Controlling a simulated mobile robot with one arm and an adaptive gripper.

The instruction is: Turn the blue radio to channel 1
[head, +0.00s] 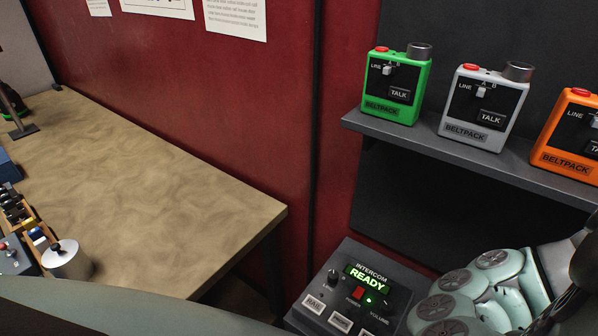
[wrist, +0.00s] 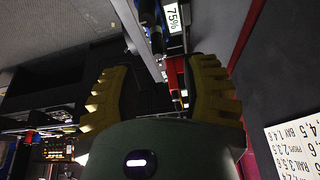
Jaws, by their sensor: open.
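My gripper (wrist: 162,85) shows in the wrist view with its two yellow ridged fingers spread apart and nothing visible between them. No blue radio can be made out for certain in either view. A small blue patch (wrist: 148,8) shows at the top of the wrist view near a "75%" label, but I cannot tell what it is. In the head view the gripper is out of frame.
A shelf (head: 357,124) holds green (head: 396,86), white (head: 484,108) and orange (head: 572,140) beltpacks. An intercom box (head: 330,285) reading "READY" stands below, close to my arm. A mostly bare tabletop (head: 150,175) lies left, with small items at its left edge.

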